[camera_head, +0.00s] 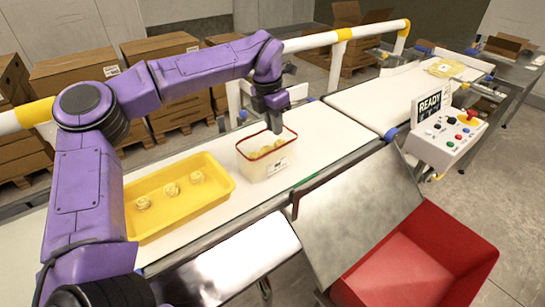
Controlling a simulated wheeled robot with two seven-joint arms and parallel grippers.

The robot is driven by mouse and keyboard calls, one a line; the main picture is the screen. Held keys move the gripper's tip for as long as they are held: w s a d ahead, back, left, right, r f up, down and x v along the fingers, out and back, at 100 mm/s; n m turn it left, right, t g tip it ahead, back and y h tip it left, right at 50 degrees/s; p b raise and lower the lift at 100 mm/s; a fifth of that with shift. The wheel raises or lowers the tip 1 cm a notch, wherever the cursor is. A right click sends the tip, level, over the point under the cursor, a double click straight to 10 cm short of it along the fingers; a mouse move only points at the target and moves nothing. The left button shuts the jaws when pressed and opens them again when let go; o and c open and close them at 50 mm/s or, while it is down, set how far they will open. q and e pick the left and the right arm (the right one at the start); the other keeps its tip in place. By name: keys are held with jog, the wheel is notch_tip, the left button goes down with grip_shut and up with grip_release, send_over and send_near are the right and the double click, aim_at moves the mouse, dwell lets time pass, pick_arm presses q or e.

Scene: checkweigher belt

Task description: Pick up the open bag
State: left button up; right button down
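An open-topped, whitish see-through bag (266,170) with a red rim and a label stands upright on the white belt, near the middle of the view. Yellowish rolled pieces show inside it. My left gripper (275,126) points down over the bag's far side, with its fingertips close to the far rim. I cannot tell if it touches the bag or how far apart the fingers are. My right gripper is out of view.
A yellow tray (160,228) with a few yellowish pieces lies left of the bag. A flat yellow packet (444,68) lies on the far belt. A control box (446,134), metal chute (358,205) and red bin (415,270) are at right. A rail (320,40) runs behind.

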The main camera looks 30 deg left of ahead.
aim_at(277, 162)
pick_arm(q)
jog(key=f, duration=0.3)
jog(key=f+p, duration=0.1)
jog(key=f, duration=0.2)
jog(key=f+p, duration=0.1)
jog(key=f, duration=0.2)
jog(key=shift+w+d+f, duration=0.2)
jog(key=shift+d+f, duration=0.05)
jog(key=shift+d, duration=0.1)
jog(key=shift+w, duration=0.1)
grip_shut()
dwell(0.7)
